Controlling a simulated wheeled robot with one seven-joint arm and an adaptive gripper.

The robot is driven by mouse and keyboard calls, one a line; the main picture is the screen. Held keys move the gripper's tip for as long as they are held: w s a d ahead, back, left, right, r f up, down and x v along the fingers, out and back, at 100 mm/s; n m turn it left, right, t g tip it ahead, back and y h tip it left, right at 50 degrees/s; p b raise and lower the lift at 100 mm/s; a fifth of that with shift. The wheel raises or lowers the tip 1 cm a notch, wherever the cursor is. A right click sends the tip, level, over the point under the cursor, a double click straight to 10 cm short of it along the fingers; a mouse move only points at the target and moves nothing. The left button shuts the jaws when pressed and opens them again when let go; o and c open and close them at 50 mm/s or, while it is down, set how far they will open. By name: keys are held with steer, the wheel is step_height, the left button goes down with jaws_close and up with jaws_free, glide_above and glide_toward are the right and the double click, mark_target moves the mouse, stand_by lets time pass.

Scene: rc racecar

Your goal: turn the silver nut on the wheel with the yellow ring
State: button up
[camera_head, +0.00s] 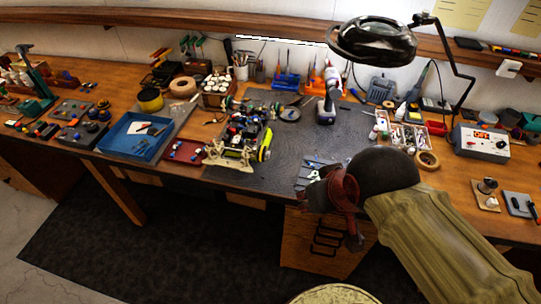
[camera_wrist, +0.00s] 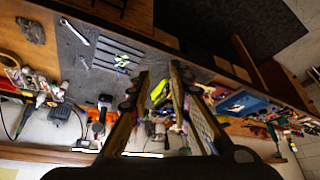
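The RC racecar (camera_head: 240,138) stands on the dark mat in the middle of the workbench. A wheel with a yellow-green ring (camera_head: 265,144) is on its right side, facing my arm. My gripper (camera_head: 335,195) is at the bench's front edge, to the right of the car and apart from it. In the wrist view my gripper (camera_wrist: 159,72) shows two fingers with an empty gap between them. The yellow-ringed wheel (camera_wrist: 159,91) shows through that gap, farther off. The silver nut is too small to make out in either view.
Several hex keys (camera_wrist: 118,54) and a wrench (camera_wrist: 75,31) lie near my gripper. A blue tray (camera_head: 135,137) stands left of the car. A drill (camera_head: 327,105) stands behind. A lamp (camera_head: 372,42) overhangs the bench. The mat between car and gripper is mostly clear.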

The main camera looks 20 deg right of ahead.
steer(key=shift+o, duration=0.7)
steer(key=shift+w+a+f+m, duration=0.1)
steer(key=shift+f+m, duration=0.15)
steer(key=shift+m, duration=0.05)
steer(key=shift+o, duration=1.1)
steer(key=w+a+f+m+g+y+b, duration=0.1)
steer(key=w+a+f+m+g+y, duration=0.2)
steer(key=w+f+m+g, duration=0.1)
steer(key=shift+w+f+m+y, duration=0.15)
steer(key=shift+f+m+y, duration=0.15)
steer(key=shift+f+m, duration=0.7)
steer(key=m+t+y+b, duration=0.3)
steer(key=m+t+y, duration=0.65)
steer(key=m, duration=1.45)
glide_toward(268, 155)
steer(key=w+g+y, duration=0.1)
steer(key=w+d+f+g+y, duration=0.1)
steer(key=shift+d+f+y, duration=0.2)
steer(key=shift+y, duration=0.15)
steer(key=shift+w+f+m, duration=0.1)
steer(key=shift+w+m, duration=0.1)
steer(key=shift+m, duration=0.1)
steer(key=b+x, duration=0.1)
steer(key=x, duration=0.6)
steer(key=shift+w+a, duration=0.15)
steer(key=shift+a, duration=0.05)
